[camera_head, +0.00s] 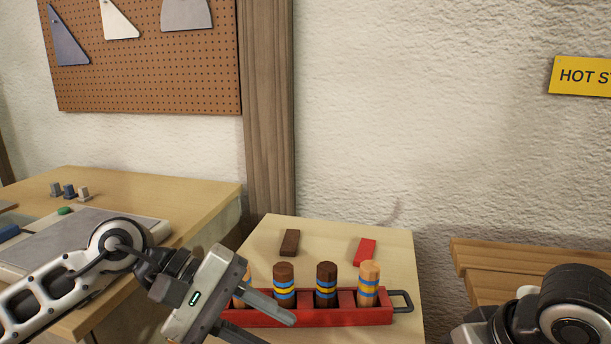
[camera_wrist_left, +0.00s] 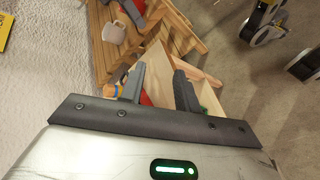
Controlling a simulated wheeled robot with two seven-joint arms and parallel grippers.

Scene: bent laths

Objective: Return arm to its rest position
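My left gripper (camera_head: 280,330) comes in from the left, in front of the left part of the red rack (camera_head: 335,318). In the left wrist view its two fingers (camera_wrist_left: 158,72) stand apart with nothing seen between them, so it is open and empty. My left arm (camera_head: 60,285) stretches over the left bench. My right arm (camera_head: 575,312) shows only as a dark joint at the lower right of the head view. My right gripper cannot be made out. The left gripper hides the rack's left end.
The rack holds several banded brown and tan pegs (camera_head: 326,270) on a pale table (camera_head: 400,245). A brown block (camera_head: 290,242) and a red block (camera_head: 365,250) lie behind it. A slatted wooden bench (camera_head: 480,260) stands right. A mug (camera_wrist_left: 114,32) shows in the wrist view.

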